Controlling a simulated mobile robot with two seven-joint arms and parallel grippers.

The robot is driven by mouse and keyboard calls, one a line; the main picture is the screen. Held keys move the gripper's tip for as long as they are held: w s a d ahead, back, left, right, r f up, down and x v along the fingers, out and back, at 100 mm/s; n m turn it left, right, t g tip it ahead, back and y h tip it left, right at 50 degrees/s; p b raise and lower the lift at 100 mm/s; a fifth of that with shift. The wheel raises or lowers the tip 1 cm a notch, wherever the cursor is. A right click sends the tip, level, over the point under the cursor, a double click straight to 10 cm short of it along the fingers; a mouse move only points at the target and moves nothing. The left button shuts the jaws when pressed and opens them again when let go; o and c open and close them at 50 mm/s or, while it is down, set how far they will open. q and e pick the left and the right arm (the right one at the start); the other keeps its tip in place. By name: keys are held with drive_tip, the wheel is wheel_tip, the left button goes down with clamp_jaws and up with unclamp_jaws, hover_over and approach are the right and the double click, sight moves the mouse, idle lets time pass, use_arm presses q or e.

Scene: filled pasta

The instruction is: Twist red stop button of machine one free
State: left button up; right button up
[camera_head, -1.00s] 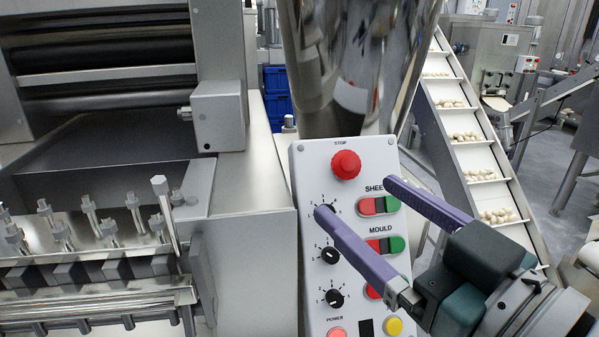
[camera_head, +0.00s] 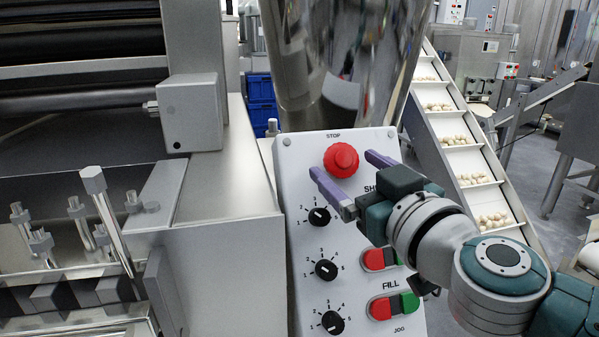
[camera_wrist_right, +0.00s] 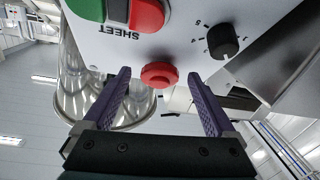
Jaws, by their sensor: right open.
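The red stop button (camera_head: 341,160) is a round mushroom knob near the top of the white control panel (camera_head: 297,252), under the word STOP. It also shows in the right wrist view (camera_wrist_right: 159,75). My right gripper (camera_head: 344,166) is open, with its two purple fingers on either side of the button. In the right wrist view the fingers (camera_wrist_right: 166,80) point toward the panel with the button between their tips and gaps on both sides. I cannot tell how far the fingertips are from the panel. My left gripper is not in view.
Below the button are black dials (camera_head: 319,216) and red and green push buttons (camera_head: 380,258). A shiny metal hopper (camera_head: 335,65) stands behind the panel. Grey machinery (camera_head: 215,270) is close on the left. A conveyor (camera_head: 447,128) carrying pale pieces rises behind on the right.

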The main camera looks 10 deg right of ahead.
drive_tip(key=shift+w, duration=0.15)
drive_tip(key=c, duration=1.4)
drive_tip(key=shift+a, duration=0.1)
drive_tip(key=m+h+p, duration=0.1)
drive_tip(key=m, duration=0.1)
drive_tip(key=shift+a+r+m+h+p, duration=0.1)
drive_tip(key=shift+m+h+p, duration=0.2)
drive_tip(key=shift+m+p, duration=0.1)
drive_tip(key=m+h+p, duration=0.1)
drive_tip(key=m+h, duration=0.1)
drive_tip(key=m, duration=0.1)
drive_tip(key=shift+a, duration=0.2)
drive_tip(key=shift+a+m+g+h+p, duration=0.25)
drive_tip(key=shift+m+h+p, duration=0.45)
drive_tip(key=shift+m, duration=0.8)
drive_tip(key=shift+m+g+h+p, duration=0.4)
drive_tip(key=shift+m+h, duration=0.6)
drive_tip(key=shift+m, duration=0.5)
